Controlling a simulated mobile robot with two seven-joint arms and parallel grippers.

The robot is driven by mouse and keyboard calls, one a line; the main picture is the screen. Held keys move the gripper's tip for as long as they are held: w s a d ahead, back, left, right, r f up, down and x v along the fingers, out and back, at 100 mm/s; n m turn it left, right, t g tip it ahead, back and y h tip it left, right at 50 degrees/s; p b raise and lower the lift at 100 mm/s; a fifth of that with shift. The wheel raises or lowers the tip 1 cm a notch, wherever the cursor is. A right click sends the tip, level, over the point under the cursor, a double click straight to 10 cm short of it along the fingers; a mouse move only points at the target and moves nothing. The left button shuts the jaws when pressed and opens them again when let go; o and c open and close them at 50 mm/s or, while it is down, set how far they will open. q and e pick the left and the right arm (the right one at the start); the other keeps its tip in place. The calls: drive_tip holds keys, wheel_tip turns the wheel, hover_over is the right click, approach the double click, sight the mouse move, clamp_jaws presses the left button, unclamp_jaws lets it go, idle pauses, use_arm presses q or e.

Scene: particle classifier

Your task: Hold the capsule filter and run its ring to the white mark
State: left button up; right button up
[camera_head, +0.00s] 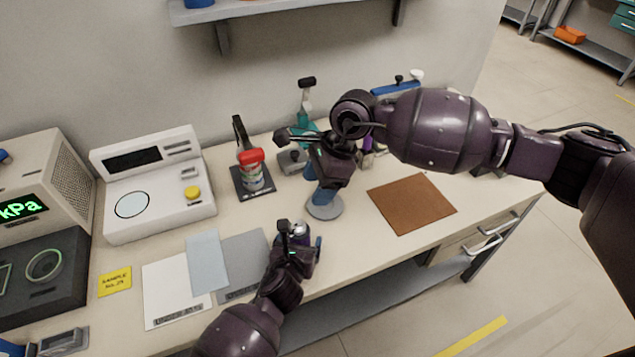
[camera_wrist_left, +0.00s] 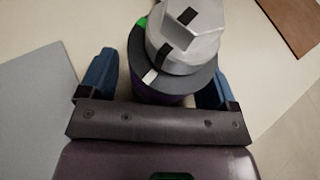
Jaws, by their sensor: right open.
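The capsule filter (camera_wrist_left: 195,45) stands between my left gripper's blue fingers in the left wrist view. It has a silver faceted top with black marks, a dark ring (camera_wrist_left: 203,80) beneath, and a purple body mostly hidden. A white mark (camera_wrist_left: 150,77) and a green patch (camera_wrist_left: 142,22) show at the ring's left side. My left gripper (camera_wrist_left: 160,85) is open around it, with a gap at the left finger; contact on the right is unclear. In the head view the filter (camera_head: 297,229) is partly hidden by my left gripper (camera_head: 300,244). My right gripper (camera_head: 318,186) is open, beyond the filter, above a grey disc.
The grey disc (camera_head: 325,209) lies on the bench behind the filter. A brown mat (camera_head: 411,203) is to the right. A red-topped can (camera_head: 251,172) stands behind left. A grey sheet (camera_head: 246,258), a light blue card (camera_head: 207,263) and a white instrument (camera_head: 155,185) are left.

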use_arm(q)
drive_tip(key=shift+s, duration=0.1)
drive_tip(key=v, duration=1.2)
